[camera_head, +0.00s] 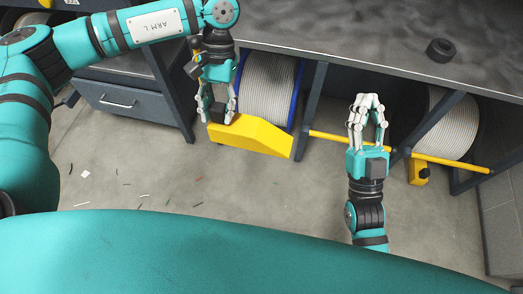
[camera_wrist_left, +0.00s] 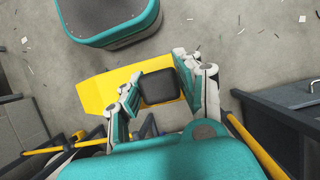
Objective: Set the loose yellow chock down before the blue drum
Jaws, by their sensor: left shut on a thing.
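The loose yellow chock (camera_head: 250,136) is a wedge with a black grip block on top. My left gripper (camera_head: 217,110) is shut on that black block, and the chock hangs from it in front of the blue drum. In the left wrist view the chock (camera_wrist_left: 98,92) shows with the black block (camera_wrist_left: 159,87) between the fingers (camera_wrist_left: 165,88). The blue drum (camera_head: 269,88), wound with pale rope, stands under the bench, partly hidden by the arm and chock. My right gripper (camera_head: 368,104) is empty in front of the bench; its finger opening is unclear.
A yellow bar (camera_head: 452,163) crosses low to the right. Another yellow chock (camera_head: 420,173) is near a second rope drum (camera_head: 450,123). A black ring (camera_head: 440,50) lies on the bench top (camera_head: 350,35). Small scraps litter the floor at left; a drawer unit (camera_head: 125,100) stands there.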

